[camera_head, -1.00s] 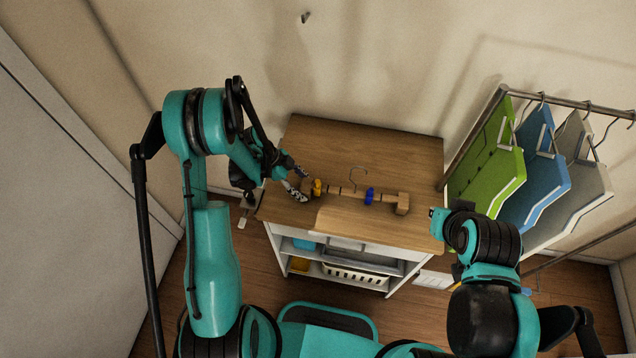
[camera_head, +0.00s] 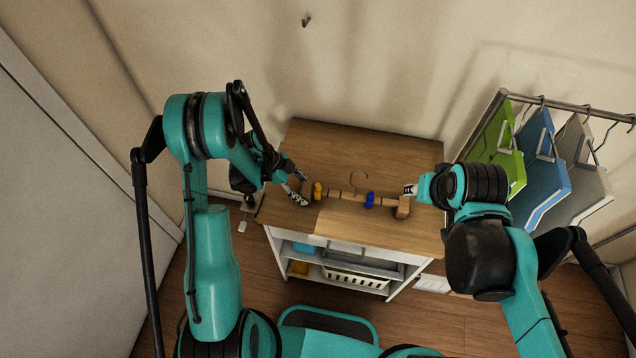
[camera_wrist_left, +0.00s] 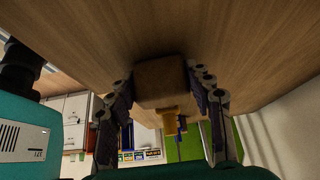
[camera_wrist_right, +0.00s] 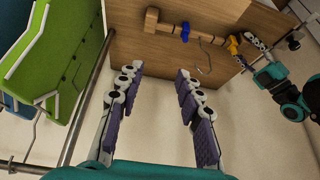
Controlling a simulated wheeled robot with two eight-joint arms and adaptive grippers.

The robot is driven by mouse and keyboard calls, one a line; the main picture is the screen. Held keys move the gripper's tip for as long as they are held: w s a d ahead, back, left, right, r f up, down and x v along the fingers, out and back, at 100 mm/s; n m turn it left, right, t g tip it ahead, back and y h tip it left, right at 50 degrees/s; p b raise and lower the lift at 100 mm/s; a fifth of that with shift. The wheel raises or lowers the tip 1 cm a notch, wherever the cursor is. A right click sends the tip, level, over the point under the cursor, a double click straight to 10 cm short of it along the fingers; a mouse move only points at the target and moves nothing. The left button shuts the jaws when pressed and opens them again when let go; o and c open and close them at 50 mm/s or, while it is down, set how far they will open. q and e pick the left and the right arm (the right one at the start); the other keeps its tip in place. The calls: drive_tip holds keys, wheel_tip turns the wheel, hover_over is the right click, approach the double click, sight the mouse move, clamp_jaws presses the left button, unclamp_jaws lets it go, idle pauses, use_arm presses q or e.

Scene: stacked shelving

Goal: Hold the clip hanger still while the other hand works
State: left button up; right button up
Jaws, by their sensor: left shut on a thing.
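The clip hanger (camera_head: 345,195) is a wooden bar with square end blocks, a metal hook (camera_head: 359,179), a yellow clip (camera_head: 318,191) and a blue clip (camera_head: 370,200). It lies across the wooden cabinet top. My left gripper (camera_head: 304,188) is shut on its left end block, which sits between the fingers in the left wrist view (camera_wrist_left: 162,82). My right gripper (camera_head: 409,190) is close to the right end block (camera_head: 402,208) in the head view. In the right wrist view its fingers (camera_wrist_right: 158,72) are apart and empty, with the hanger beyond them.
The cabinet top (camera_head: 345,150) is otherwise clear. Shelves below hold a white basket (camera_head: 355,279). At the right, a rail (camera_head: 570,103) carries hanging green (camera_head: 500,150), blue (camera_head: 545,180) and grey (camera_head: 585,175) pieces near my right arm. A wall stands behind.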

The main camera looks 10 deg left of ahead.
drive_tip(key=w+a+f+n+g, duration=0.1)
drive_tip(key=w+a+f+g, duration=0.15)
drive_tip(key=w+a, duration=0.7)
drive_tip(key=n+g, duration=0.1)
drive_tip(key=g, duration=0.2)
approach(318, 183)
drive_tip(key=shift+h, duration=0.3)
drive_tip(key=f, duration=0.9)
drive_tip(key=shift+a+f, duration=0.25)
drive_tip(key=shift+f, duration=0.15)
clamp_jaws()
drive_tip(key=shift+d, duration=0.1)
